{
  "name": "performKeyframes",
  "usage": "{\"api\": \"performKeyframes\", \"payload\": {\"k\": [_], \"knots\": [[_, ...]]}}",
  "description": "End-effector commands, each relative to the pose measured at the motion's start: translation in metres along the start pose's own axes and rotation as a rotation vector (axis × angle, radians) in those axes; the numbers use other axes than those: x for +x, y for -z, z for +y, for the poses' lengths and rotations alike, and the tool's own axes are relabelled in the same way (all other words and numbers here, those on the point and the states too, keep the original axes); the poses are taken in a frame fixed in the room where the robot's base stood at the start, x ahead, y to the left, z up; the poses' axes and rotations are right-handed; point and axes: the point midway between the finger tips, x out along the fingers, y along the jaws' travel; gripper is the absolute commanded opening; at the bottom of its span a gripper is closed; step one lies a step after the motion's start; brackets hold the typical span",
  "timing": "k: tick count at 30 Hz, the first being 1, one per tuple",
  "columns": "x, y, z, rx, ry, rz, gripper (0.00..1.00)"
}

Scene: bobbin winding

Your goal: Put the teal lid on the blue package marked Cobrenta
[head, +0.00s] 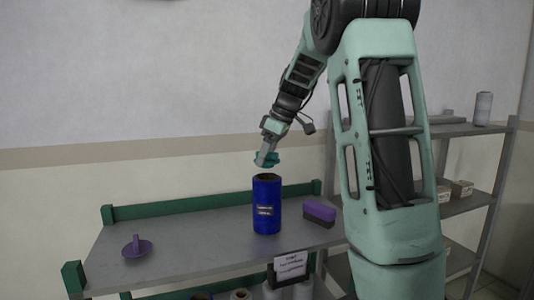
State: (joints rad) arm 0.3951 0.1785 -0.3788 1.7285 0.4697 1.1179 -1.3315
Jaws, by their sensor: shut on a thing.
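The blue package (267,222) is an upright cylinder with an open, dark top and a small dark label whose lettering is too small to read. It stands on the grey shelf top near the middle of the head view. My gripper (266,157) points down above the package and is shut on the teal lid (272,163). The lid is held a short way above the package's open top, apart from it. Part of the lid is hidden behind the fingers.
A purple lid-like piece with an upright knob (136,248) lies at the left of the grey shelf top (195,238). A purple and dark block (319,212) sits right of the package. A sign (290,266) hangs at the front edge. Green rails (170,208) border the shelf.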

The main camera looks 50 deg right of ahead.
Motion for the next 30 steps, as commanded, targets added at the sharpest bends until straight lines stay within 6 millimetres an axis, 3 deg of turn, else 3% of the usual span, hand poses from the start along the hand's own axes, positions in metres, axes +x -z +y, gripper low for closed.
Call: {"api": "performKeyframes", "payload": {"k": [30], "knots": [[0.036,-0.016,-0.001,0.001,0.000,0.000,0.46]]}}
